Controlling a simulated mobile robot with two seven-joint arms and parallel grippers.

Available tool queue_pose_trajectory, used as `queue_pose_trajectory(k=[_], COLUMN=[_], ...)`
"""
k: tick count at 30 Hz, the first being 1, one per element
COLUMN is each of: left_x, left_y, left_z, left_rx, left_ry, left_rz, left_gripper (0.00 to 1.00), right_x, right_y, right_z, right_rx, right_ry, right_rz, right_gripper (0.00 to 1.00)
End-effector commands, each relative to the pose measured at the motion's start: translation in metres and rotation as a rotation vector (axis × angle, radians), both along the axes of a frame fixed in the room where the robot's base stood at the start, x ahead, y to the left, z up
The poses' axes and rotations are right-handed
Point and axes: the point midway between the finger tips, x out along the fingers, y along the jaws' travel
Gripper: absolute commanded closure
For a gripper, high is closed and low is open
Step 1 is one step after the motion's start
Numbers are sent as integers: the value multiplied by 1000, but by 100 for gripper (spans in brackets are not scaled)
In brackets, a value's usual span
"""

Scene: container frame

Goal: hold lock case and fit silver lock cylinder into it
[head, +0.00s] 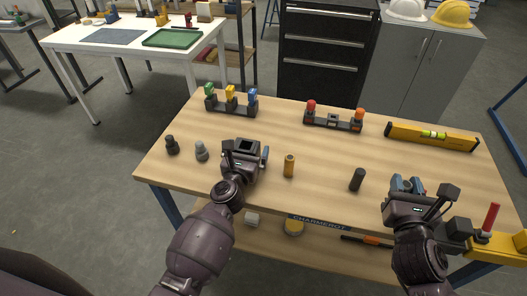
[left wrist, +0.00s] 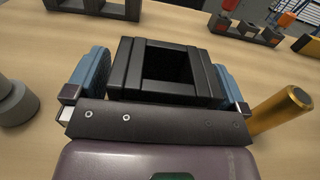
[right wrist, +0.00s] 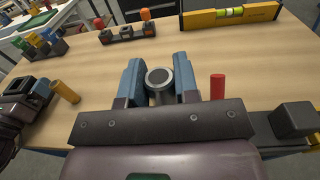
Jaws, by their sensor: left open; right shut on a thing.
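The lock case (left wrist: 118,75) is a black block with a square opening, standing on the table in the left wrist view; its top also shows in the head view (head: 243,146). My left gripper (head: 246,153) is open, with one blue finger (left wrist: 92,75) on each side of the case. I cannot tell whether the fingers touch it. My right gripper (right wrist: 158,85) is shut on the silver lock cylinder (right wrist: 158,77), seen end-on between the blue fingers. It is at the table's front right, well apart from the case. In the head view the held cylinder is hard to make out.
A brass cylinder (head: 289,166) and a dark cylinder (head: 357,179) stand between my grippers. Two small grey and dark pieces (head: 201,150) stand left. Two racks with coloured pieces (head: 231,103) (head: 334,119) and a yellow level (head: 432,136) lie behind. A red rod (right wrist: 217,86) stands right.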

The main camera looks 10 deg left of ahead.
Motion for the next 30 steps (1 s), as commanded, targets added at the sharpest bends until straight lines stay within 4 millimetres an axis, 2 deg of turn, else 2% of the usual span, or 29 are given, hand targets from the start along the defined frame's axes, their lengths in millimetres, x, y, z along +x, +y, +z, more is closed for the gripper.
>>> queue_pose_trajectory(k=[2,3,15,26,30], left_x=[0,0,0,0,0], left_y=[0,0,0,0,0], left_z=[0,0,0,0,0], left_rx=[0,0,0,1,1], left_ry=[0,0,0,0,0], left_rz=[0,0,0,0,0], left_gripper=[0,3,63,63,63], right_x=[0,0,0,1,10], right_y=[0,0,0,2,16], right_z=[1,1,1,1,3], right_rx=[0,0,0,0,0], right_ry=[-1,-1,-1,-2,-5], right_rz=[0,0,0,4,35], right_gripper=[100,100,100,100,100])
